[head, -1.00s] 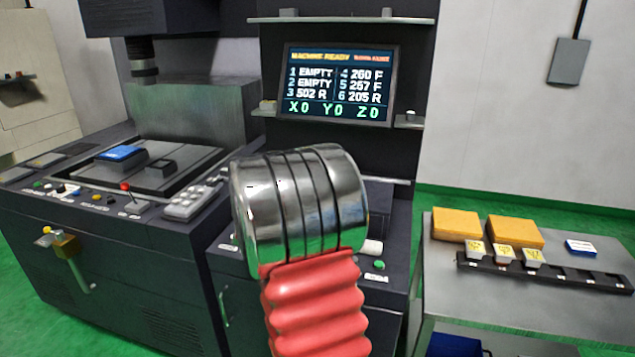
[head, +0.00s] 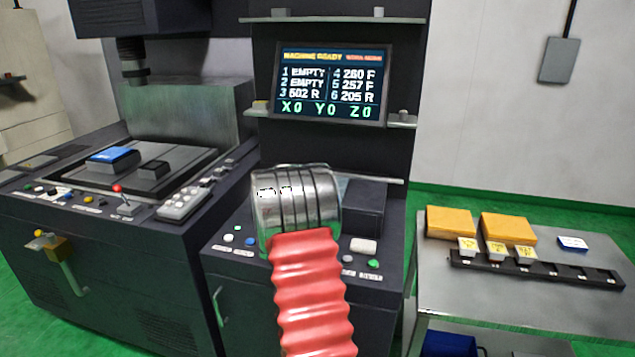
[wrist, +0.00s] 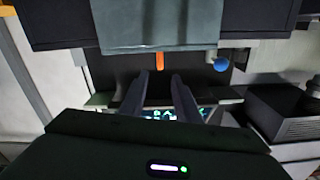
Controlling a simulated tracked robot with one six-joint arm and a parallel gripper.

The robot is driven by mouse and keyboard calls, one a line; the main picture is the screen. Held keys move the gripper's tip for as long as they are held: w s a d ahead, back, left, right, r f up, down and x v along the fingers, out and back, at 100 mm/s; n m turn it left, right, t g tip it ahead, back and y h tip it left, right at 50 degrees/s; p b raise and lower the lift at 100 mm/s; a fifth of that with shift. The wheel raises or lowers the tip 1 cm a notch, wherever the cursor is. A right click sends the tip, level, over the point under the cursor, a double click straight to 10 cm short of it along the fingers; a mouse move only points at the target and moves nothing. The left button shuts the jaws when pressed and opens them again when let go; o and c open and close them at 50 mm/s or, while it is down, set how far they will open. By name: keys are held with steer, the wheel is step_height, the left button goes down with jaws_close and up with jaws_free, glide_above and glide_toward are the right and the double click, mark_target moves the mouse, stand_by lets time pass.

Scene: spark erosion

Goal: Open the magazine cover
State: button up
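In the head view my red bellows arm and its chrome cuff stand in front of the console and hide my gripper. In the wrist view my gripper (wrist: 160,76) has its two dark fingers apart with nothing between them. Beyond the tips is a short orange bar (wrist: 159,61) below a grey-blue panel (wrist: 155,25). I cannot tell for certain whether this panel is the magazine cover. A blue ball (wrist: 221,64) is right of the bar. In the head view part of a grey panel shows behind the cuff, mostly hidden.
A dark box (head: 364,208) stands on the console right of my cuff; a vented dark box (wrist: 288,112) is at right in the wrist view. The lit screen (head: 331,85) is above. A side table (head: 470,290) at right holds yellow blocks and a rack (head: 540,270).

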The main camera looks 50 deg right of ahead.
steer(key=shift+x, duration=6.8)
jaws_close()
steer(key=shift+w+a, duration=0.15)
steer(key=shift+a, duration=0.15)
steer(key=shift+d, duration=0.15)
